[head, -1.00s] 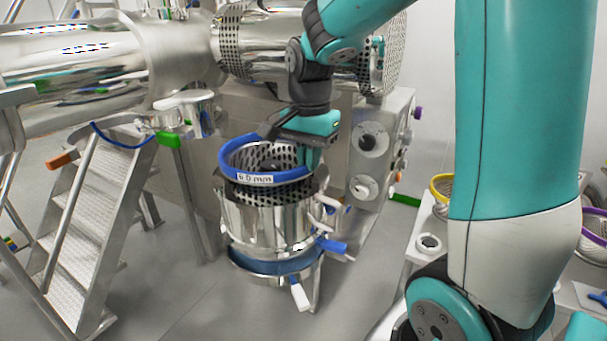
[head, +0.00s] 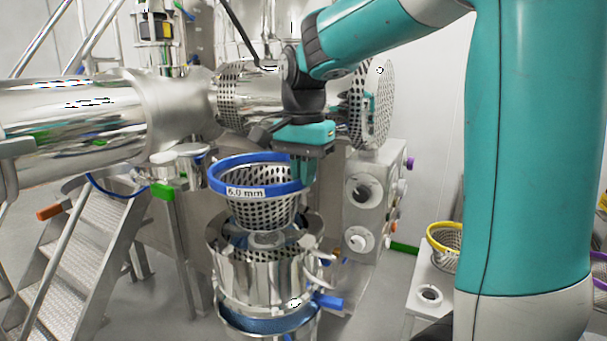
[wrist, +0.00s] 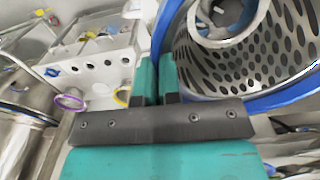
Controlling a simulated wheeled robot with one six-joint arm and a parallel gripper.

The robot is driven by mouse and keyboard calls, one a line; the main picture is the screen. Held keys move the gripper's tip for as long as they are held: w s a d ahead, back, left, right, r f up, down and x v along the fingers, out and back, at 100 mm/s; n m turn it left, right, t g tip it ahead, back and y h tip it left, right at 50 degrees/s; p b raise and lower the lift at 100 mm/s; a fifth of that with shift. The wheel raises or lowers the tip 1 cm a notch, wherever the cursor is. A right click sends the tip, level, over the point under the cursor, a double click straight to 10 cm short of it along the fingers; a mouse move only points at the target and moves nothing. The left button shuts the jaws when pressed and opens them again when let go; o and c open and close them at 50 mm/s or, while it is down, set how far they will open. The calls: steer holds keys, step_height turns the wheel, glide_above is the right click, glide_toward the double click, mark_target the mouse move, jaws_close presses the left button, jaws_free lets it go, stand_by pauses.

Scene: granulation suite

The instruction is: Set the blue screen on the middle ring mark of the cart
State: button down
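The blue screen is a perforated metal basket (head: 264,208) with a blue rim and a "6.0 mm" label. It hangs just above the open steel housing (head: 262,275), roughly upright. My gripper (head: 303,172) is shut on the right side of its rim. The wrist view shows the fingers (wrist: 157,78) closed together at the rim, with the blue screen (wrist: 250,55) filling the upper right. The white cart (head: 438,280) stands at the right, partly hidden behind my arm. I cannot make out its middle ring mark.
A yellow-rimmed screen (head: 444,240) and a small white ring-shaped part (head: 429,295) are on the cart. A purple-rimmed screen (head: 599,268) shows at the right edge. A steel machine and a knobbed panel (head: 375,205) stand behind. Steps (head: 85,245) stand at the left.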

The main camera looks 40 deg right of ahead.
steer(key=shift+r+p, duration=2.35)
steer(key=shift+r, duration=0.4)
